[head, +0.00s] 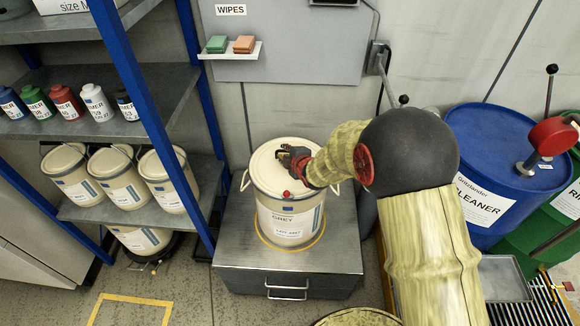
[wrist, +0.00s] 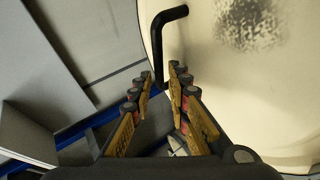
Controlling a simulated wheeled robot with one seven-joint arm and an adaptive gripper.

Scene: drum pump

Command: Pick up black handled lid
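A cream bucket (head: 290,222) labelled GREY stands upright on a metal cabinet, with a cream lid (head: 268,167) on top. My gripper (head: 285,155) is over the lid in the head view and hides the handle there. In the wrist view the lid (wrist: 225,100) fills the right side, with a dark speckled patch. Its bent black handle (wrist: 160,45) sticks out near the left rim. The two fingers of my gripper (wrist: 161,78) are apart, with the handle's end appearing between the fingertips. I cannot tell whether they touch it.
The metal cabinet (head: 290,255) has a yellow ring under the bucket. A shelf unit with blue posts (head: 150,110) stands at left with bottles and more cream buckets (head: 75,175). A blue drum (head: 495,165) stands at right. A wipes shelf (head: 230,52) is on the wall behind.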

